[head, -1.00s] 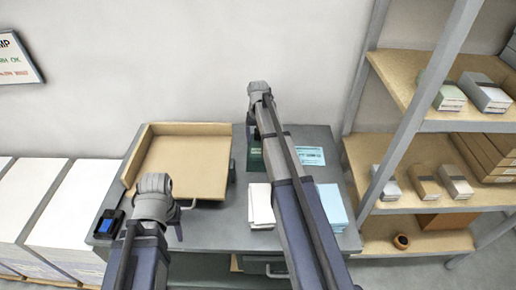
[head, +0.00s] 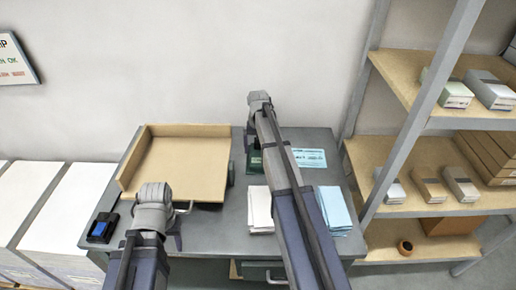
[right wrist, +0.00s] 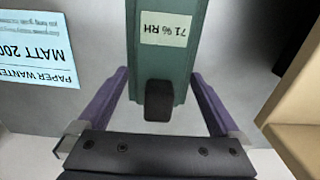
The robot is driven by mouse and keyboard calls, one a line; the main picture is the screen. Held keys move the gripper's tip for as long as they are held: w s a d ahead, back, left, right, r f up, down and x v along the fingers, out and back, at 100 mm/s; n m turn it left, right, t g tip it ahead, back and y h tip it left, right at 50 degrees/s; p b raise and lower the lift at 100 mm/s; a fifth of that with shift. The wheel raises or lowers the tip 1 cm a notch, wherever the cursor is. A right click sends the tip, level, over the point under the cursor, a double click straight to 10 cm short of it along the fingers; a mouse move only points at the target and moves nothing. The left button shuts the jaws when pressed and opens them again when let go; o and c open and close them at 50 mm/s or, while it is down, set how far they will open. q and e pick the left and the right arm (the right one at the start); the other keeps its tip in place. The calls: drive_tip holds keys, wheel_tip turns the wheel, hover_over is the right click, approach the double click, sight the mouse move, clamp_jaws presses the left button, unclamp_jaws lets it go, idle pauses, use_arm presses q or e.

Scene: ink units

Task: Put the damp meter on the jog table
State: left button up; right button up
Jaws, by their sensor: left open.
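The damp meter is a dark green device with a "71 % RH" label and a black end piece; it fills the middle of the right wrist view (right wrist: 168,65). In the head view it shows as a small green patch (head: 255,160), mostly hidden by my right arm. My right gripper (right wrist: 160,75) has its purple fingers on either side of the meter; whether they press on it is unclear. The jog table (head: 185,168) is a tan tray with raised back and left edges, left of the meter. My left gripper (head: 181,225) is open and empty near the jog table's front edge.
On the grey bench, a white paper stack (head: 260,208) and a blue stack (head: 334,212) lie near my right arm. A pale blue note (head: 309,158) lies behind them. A black device with a blue screen (head: 102,228) sits at the front left corner. Shelving (head: 420,165) stands at right.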

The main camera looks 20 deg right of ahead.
sight(258, 144)
use_arm(q)
drive_tip(key=shift+r, duration=0.2)
use_arm(e)
drive_tip(key=shift+r, duration=0.15)
use_arm(q)
wheel_tip(258, 144, up, 12)
drive_tip(key=p, duration=1.2)
use_arm(e)
wheel_tip(258, 144, up, 12)
drive_tip(key=s+a+n, duration=0.1)
drive_tip(key=s+a, duration=0.3)
drive_tip(key=a, duration=0.2)
drive_tip(key=s+a+n, duration=0.2)
drive_tip(key=s+a, duration=0.3)
drive_tip(key=a, duration=0.1)
drive_tip(key=s+a+n, duration=0.1)
drive_tip(key=s+a, duration=0.3)
drive_tip(key=a, duration=0.2)
drive_tip(key=shift+s+a+n+h, duration=0.15)
drive_tip(key=shift+a+n+h, duration=0.15)
drive_tip(key=shift+a+n, duration=0.1)
drive_tip(key=s+a+n, duration=0.4)
drive_tip(key=s+a, duration=0.5)
drive_tip(key=s, duration=0.4)
drive_tip(key=shift+h, duration=0.3)
